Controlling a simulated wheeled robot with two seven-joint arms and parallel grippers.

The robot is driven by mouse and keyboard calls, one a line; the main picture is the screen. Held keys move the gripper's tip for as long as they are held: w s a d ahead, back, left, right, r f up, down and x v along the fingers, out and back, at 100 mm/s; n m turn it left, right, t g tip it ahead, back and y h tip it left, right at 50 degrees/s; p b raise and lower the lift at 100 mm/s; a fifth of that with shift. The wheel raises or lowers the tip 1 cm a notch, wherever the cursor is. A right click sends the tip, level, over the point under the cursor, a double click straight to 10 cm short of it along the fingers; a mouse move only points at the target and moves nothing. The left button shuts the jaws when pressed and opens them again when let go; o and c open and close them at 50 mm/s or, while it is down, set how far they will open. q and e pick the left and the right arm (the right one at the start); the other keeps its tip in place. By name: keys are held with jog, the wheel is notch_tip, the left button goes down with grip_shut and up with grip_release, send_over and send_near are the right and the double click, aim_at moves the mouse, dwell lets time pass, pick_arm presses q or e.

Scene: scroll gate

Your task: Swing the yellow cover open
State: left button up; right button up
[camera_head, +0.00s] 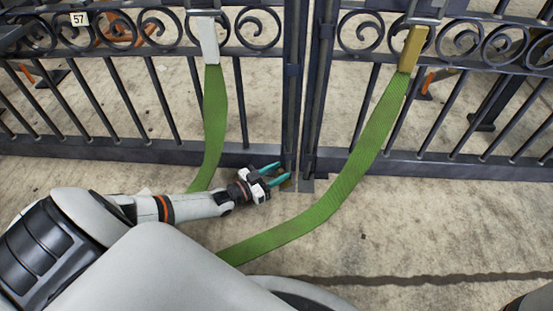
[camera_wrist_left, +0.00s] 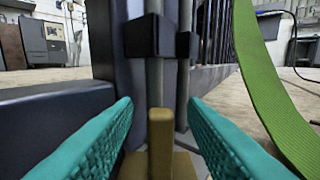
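A dull yellow-brown piece (camera_wrist_left: 160,150), which looks like the yellow cover, stands at the foot of the gate in the left wrist view. It has an upright part and a wider base low in the picture. In the head view a small part of it (camera_head: 285,184) shows by the fingertips, mostly hidden. My left gripper (camera_head: 282,172) is open, its two teal fingers apart. In the left wrist view the fingers (camera_wrist_left: 161,103) lie on either side of the upright part, with gaps visible; I cannot tell whether they touch it. My right gripper is not in view.
The dark metal gate (camera_head: 295,90) has two leaves meeting at the middle, with vertical rods there. A white holder (camera_head: 209,42) and a gold holder (camera_head: 413,48) on the top rails carry green straps (camera_head: 330,200) hanging to the floor.

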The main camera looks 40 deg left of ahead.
pick_arm(q)
grip_shut()
jog(key=shift+s+r+n+y+p, duration=0.15)
jog(key=shift+n+y+p, duration=0.15)
jog(key=shift+y+p, duration=0.35)
jog(key=n+y+p, duration=0.1)
jog(key=t+y+p, duration=0.1)
jog(key=p, duration=0.1)
jog(key=shift+s+d+r+n, duration=0.1)
jog(key=shift+s+d+n, duration=0.1)
jog(key=shift+n, duration=0.2)
jog(key=n+y+p, duration=0.2)
jog(key=y, duration=0.1)
jog(key=shift+s+d, duration=0.1)
jog(key=shift+s, duration=0.05)
jog(key=shift+s+f+n+y+p, duration=0.1)
jog(key=shift+f+n+y+p, duration=0.15)
jog(key=shift+n+y+p, duration=0.75)
jog(key=shift+y+b, duration=0.4)
jog(key=shift+y, duration=0.15)
grip_release()
